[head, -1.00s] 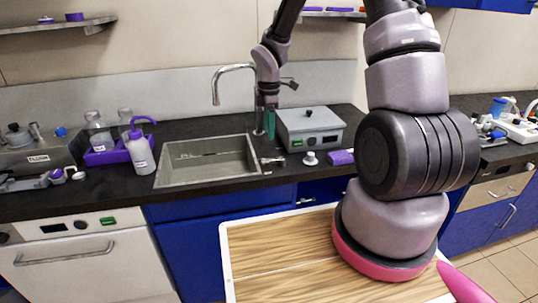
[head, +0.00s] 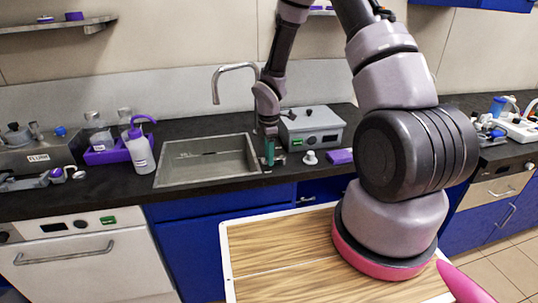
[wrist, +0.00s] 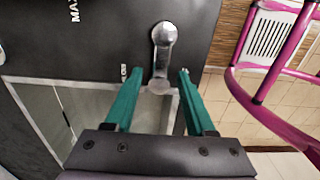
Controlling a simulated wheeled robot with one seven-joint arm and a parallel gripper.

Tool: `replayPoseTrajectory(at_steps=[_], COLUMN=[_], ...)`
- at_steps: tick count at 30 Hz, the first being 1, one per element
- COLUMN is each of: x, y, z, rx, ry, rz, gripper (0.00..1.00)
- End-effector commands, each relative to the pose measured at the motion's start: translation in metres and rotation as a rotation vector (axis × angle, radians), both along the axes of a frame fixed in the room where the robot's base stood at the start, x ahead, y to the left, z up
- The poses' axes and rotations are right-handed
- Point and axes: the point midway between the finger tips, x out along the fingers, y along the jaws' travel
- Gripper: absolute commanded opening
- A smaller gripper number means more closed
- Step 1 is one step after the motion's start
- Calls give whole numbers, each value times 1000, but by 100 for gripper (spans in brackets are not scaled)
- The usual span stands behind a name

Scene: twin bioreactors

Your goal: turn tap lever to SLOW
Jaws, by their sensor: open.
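The tap lever (wrist: 162,60), a short silver bar with a rounded end, lies on the dark counter beside the sink in the wrist view. My gripper (wrist: 160,71) has green fingers, spread open, one on each side of the lever's lower part, with visible gaps. In the head view my gripper (head: 269,152) points down at the sink's right edge and largely hides the lever. The curved silver tap (head: 234,68) stands behind the sink (head: 175,183).
A grey box device (head: 312,124) stands right behind my gripper, with a small white knobbed item (head: 310,158) and a purple block (head: 340,156) nearby. A wash bottle (head: 140,150) stands left of the sink.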

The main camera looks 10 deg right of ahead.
Motion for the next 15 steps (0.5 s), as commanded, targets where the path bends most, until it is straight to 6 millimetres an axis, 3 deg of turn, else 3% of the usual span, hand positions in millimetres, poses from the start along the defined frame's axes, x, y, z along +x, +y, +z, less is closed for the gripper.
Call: replayPoseTrajectory(at_steps=[1, 2, 3, 6, 15], x=[0, 0, 0, 0, 0], y=[0, 0, 0, 0, 0], z=[0, 0, 0, 0, 0], rx=[0, 0, 0, 0, 0], ry=[0, 0, 0, 0, 0], rz=[0, 0, 0, 0, 0], gripper=[55, 47, 32, 0, 0])
